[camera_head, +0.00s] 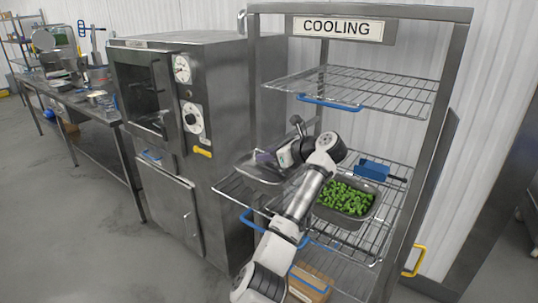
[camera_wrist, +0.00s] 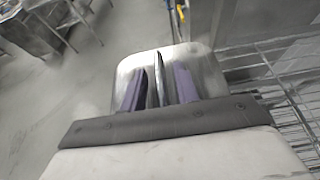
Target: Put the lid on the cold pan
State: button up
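The cold pan (camera_head: 346,198), a metal pan full of green pieces, sits uncovered on the middle wire shelf of the cooling rack. The lid (camera_head: 258,170) is a shiny metal sheet with rounded corners, left of the pan, near the oven's side. My gripper (camera_head: 264,158) is at the lid, its fingers partly hidden by the wrist. In the wrist view, two purple fingers (camera_wrist: 160,88) stand on either side of a thin upright handle on the lid (camera_wrist: 125,70). Floor shows beyond the lid, and it appears held in the air. The exact finger contact is hard to see.
A blue item with a dark handle (camera_head: 372,170) lies behind the pan. The upper shelf (camera_head: 370,90) is empty and hangs above. The rack's right post (camera_head: 425,150) and the steel oven (camera_head: 180,120) bound the space. A cardboard box (camera_head: 310,284) is below.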

jog(key=b+v, duration=0.3)
jog(key=v, duration=0.9)
jog(key=shift+s, duration=0.1)
